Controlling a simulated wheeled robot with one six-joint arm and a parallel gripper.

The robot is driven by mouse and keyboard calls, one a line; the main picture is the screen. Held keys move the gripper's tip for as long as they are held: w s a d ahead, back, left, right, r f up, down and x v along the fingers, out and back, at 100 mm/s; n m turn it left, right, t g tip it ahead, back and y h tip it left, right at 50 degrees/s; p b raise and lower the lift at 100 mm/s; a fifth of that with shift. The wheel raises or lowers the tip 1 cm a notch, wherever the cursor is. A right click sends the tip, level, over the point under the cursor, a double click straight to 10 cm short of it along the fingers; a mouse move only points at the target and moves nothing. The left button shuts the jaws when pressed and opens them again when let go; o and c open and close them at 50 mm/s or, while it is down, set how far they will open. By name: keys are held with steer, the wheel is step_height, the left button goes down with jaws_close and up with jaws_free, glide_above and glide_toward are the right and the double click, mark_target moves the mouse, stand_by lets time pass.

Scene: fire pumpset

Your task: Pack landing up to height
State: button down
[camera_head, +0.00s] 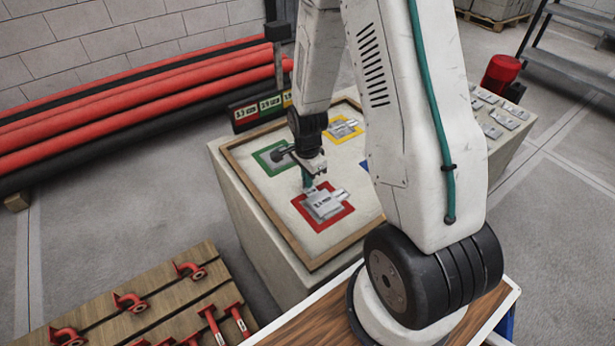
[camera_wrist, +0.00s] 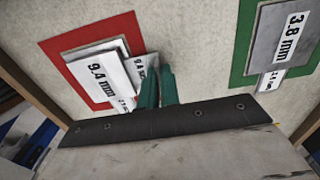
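A red-bordered square (camera_head: 345,212) lies on the framed table top, with a small stack of grey plates (camera_head: 325,205) on it. In the wrist view the stack (camera_wrist: 100,72) shows a "9.4 mm" label, and smaller labelled tabs (camera_wrist: 142,66) stick out beside it. A green-bordered square (camera_head: 283,170) holds a plate marked "3.8 mm" (camera_wrist: 285,38). A yellow-bordered square (camera_head: 345,128) holds a plate farther back. My gripper (camera_head: 307,182) points down at the stack's edge. Its teal fingertips (camera_wrist: 161,75) are close together beside a tab; whether they grip it is unclear.
A raised wooden frame (camera_head: 252,205) edges the table top. A numbered board (camera_head: 262,108) stands behind. Loose plates (camera_head: 495,115) lie on a side surface at right. Red pipes (camera_head: 130,100) line the wall, and red fittings (camera_head: 130,300) lie on a pallet at lower left.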

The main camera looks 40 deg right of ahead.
steer(key=shift+f, duration=0.1)
steer(key=c, duration=1.6)
jaws_free()
steer(key=shift+o, duration=0.2)
step_height(320, 180, up, 8)
steer(key=shift+f, duration=0.1)
